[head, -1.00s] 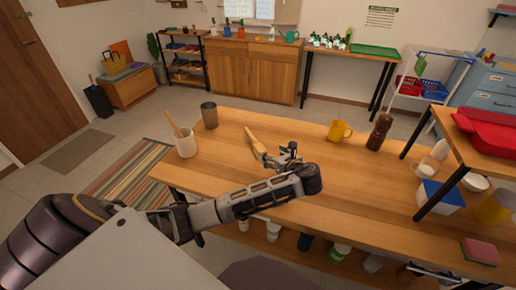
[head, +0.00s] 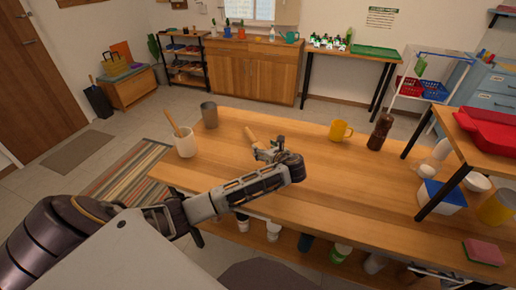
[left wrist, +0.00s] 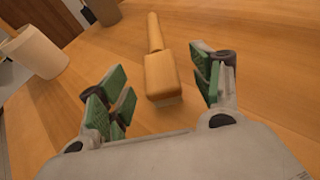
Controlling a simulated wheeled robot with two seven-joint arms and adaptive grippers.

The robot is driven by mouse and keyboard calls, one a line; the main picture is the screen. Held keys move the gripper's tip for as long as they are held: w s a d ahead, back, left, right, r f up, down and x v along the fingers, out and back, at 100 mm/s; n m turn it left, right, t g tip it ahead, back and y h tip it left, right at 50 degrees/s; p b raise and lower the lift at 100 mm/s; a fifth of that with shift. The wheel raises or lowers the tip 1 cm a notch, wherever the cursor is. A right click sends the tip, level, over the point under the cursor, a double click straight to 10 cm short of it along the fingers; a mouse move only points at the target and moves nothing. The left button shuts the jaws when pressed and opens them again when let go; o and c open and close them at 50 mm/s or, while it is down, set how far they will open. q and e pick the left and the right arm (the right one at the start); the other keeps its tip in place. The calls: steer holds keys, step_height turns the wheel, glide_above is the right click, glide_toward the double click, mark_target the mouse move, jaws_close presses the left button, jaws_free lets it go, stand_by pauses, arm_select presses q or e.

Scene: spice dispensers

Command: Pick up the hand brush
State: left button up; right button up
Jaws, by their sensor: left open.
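The hand brush (left wrist: 160,75) is wooden, with a slim handle and a wider block head. It lies on the wooden table, its handle pointing away in the left wrist view. In the head view the handle of the hand brush (head: 251,134) shows, and my left gripper hides the rest. My left gripper (left wrist: 165,88) is open, with its green-padded fingers on either side of the brush head and not visibly touching it. In the head view my left gripper (head: 268,152) is over the brush. My right gripper is not in view.
A white cup (head: 185,144) with a wooden utensil and a grey cup (head: 209,115) stand left of the brush. A yellow mug (head: 340,130) and a brown bottle (head: 380,131) stand to the right. The table (head: 340,185) is clear in the middle.

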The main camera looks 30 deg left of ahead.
mark_target(260, 147)
arm_select(q)
steer(key=shift+w+a+f, duration=0.2)
steer(key=shift+a+f, duration=0.15)
steer(key=shift+a, duration=0.15)
steer(key=x, duration=0.2)
steer(key=shift+w+a+f+b, duration=0.1)
steer(key=shift+a+f+b, duration=0.15)
steer(key=shift+f+b, duration=0.1)
steer(key=shift+w+a+f, duration=0.15)
steer(key=shift+w+a, duration=0.15)
steer(key=shift+a, duration=0.15)
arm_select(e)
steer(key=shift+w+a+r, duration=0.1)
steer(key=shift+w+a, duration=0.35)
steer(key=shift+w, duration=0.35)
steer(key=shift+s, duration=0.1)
arm_select(q)
steer(key=shift+c, duration=0.2)
steer(key=c, duration=1.2)
